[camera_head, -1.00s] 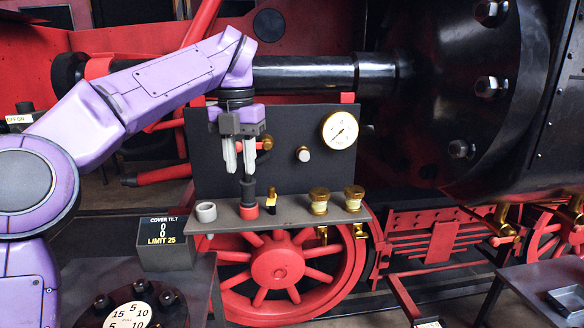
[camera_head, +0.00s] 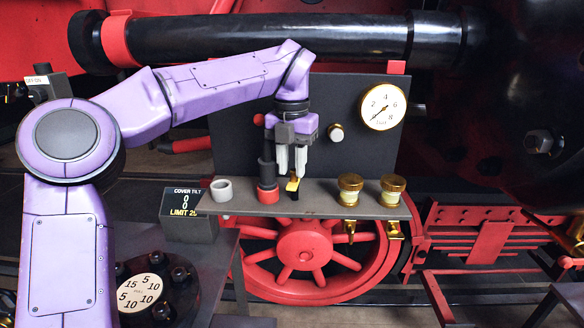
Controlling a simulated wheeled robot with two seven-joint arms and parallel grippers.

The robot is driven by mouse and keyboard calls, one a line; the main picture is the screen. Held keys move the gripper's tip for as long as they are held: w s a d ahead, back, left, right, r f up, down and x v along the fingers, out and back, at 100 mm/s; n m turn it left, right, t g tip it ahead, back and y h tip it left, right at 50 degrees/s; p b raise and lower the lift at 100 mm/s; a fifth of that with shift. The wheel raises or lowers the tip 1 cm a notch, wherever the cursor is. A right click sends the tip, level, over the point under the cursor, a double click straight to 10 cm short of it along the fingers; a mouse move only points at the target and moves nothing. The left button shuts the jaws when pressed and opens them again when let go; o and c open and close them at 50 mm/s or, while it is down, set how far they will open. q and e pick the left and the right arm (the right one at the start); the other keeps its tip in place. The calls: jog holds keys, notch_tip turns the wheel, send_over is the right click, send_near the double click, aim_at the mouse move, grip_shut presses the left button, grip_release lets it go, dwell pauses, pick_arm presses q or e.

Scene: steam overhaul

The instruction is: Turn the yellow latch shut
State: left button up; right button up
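The yellow latch (camera_head: 292,185) is a small yellow piece with a black lower part. It sits on the grey shelf (camera_head: 326,197), just right of the black post with a red collar (camera_head: 267,178). My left gripper (camera_head: 291,173) points down right above the latch. Its two pale fingers are apart, with a narrow gap between them. The latch's top is at fingertip height; whether the fingers touch it I cannot tell. My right gripper is not in view.
A white ring-shaped cup (camera_head: 221,189) stands at the shelf's left. Two brass knobs (camera_head: 349,189) (camera_head: 392,189) stand at its right. A dark upright panel with a round gauge (camera_head: 382,107) rises behind. A sign box (camera_head: 189,212) stands lower left.

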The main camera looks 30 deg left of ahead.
pick_arm(q)
jog(key=shift+w+d+f, duration=0.1)
jog(key=shift+w+f, duration=0.65)
jog(key=shift+w, duration=0.2)
jog(key=shift+s+r, duration=0.15)
jog(key=shift+s, duration=0.05)
jog(key=shift+s+r, duration=0.1)
jog(key=shift+s, duration=0.2)
jog(key=shift+c, duration=0.8)
jog(key=shift+s, duration=0.15)
grip_shut()
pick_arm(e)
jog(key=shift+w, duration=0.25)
pick_arm(q)
jog(key=shift+r, duration=0.1)
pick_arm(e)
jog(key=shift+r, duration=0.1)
